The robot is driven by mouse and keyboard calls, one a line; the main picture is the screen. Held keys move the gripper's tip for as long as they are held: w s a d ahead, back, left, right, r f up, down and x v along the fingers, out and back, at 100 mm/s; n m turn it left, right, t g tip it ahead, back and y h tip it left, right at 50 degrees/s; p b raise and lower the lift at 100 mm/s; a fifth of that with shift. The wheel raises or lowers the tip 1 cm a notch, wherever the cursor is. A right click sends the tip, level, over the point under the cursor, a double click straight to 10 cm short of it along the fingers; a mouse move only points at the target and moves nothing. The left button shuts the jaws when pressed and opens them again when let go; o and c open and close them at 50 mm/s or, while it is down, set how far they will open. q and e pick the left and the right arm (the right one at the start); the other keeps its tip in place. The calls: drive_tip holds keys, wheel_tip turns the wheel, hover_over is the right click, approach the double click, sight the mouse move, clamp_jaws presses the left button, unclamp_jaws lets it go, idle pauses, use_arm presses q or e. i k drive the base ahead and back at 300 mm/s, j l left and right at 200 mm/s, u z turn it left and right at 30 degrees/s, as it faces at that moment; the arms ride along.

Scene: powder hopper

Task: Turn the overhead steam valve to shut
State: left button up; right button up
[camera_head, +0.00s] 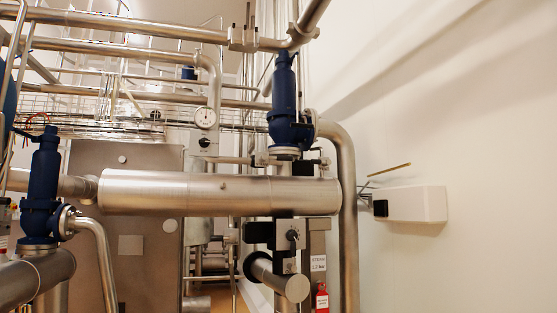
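I cannot tell for certain which fitting is the overhead steam valve. A valve-like metal block (243,38) sits on the overhead pipe (150,30), with thin upright rods above it. Below it to the right, a tall blue valve body (284,100) stands upright on a flange above the large horizontal steel cylinder (222,191). A second blue valve body (42,185) stands at the far left. No handle position can be read. Neither of my grippers is in view.
A black box with a dial (289,235) sits below the cylinder, above a steam label (318,263) and a red tag (322,299). A white box (415,204) with thin rods is at the right wall, which is otherwise bare.

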sight(265, 157)
drive_tip(key=i+u, duration=0.1)
drive_tip(key=u, duration=0.3)
drive_tip(key=i+l+u, duration=0.1)
drive_tip(key=u, duration=0.3)
drive_tip(key=i+l+u, duration=0.1)
drive_tip(key=u, duration=0.3)
drive_tip(key=l+u, duration=0.15)
drive_tip(key=u, duration=0.25)
